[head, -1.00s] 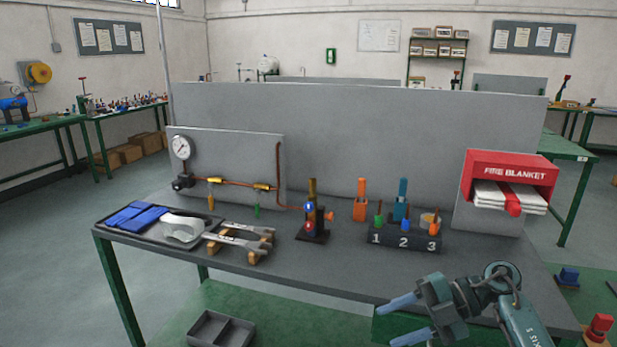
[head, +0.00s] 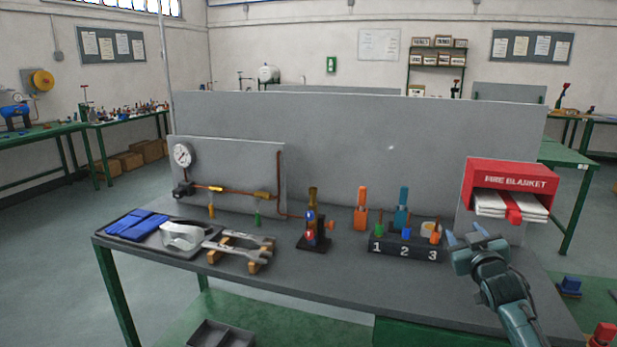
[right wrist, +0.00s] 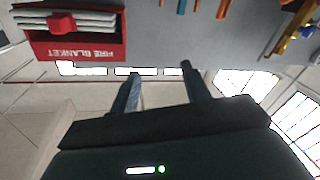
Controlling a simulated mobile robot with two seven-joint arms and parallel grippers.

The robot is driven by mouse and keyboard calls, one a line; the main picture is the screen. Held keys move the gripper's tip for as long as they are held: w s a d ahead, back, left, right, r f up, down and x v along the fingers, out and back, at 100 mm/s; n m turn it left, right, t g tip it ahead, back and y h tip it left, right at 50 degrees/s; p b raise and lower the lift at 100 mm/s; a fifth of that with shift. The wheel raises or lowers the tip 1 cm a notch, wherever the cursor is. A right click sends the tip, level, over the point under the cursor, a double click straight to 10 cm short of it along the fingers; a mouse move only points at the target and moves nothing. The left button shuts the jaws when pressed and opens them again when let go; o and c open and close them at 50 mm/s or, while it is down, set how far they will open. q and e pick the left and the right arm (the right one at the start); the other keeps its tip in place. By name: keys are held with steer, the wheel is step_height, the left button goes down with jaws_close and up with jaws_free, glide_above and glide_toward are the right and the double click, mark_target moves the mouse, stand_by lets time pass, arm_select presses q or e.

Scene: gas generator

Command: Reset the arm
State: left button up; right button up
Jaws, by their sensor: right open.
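My right gripper (head: 468,236) is over the right part of the grey bench (head: 350,283), just right of the numbered block (head: 405,247) and in front of the fire blanket box. In the right wrist view its two fingers (right wrist: 160,82) stand apart with nothing between them. That view is upside down, with the red fire blanket box (right wrist: 78,38) at the upper left. My left gripper is not in view.
Spanners (head: 240,246), goggles (head: 183,236) and blue gloves (head: 138,225) lie at the bench's left. The bench's front strip is clear.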

steer(key=s+a+f+n+g+y, duration=0.1)
steer(key=s+a+f+g+y, duration=0.1)
steer(key=s+a+f, duration=0.55)
steer(key=s+a+f+g+y, duration=0.15)
steer(key=s+a+f, duration=0.25)
steer(key=s+f, duration=0.65)
steer(key=s+a+f+g, duration=0.1)
steer(key=s+a+f, duration=0.2)
steer(key=s, duration=0.4)
steer(key=s+a+f+g+y, duration=0.1)
steer(key=s+a+f, duration=0.2)
steer(key=s, duration=0.4)
steer(key=s+a+f+g, duration=0.2)
steer(key=s+a+f, duration=0.1)
steer(key=s, duration=0.4)
steer(key=shift+s+a+f+m+y, duration=0.2)
steer(key=shift+s+a+m+y, duration=0.15)
steer(key=shift+a+m, duration=0.1)
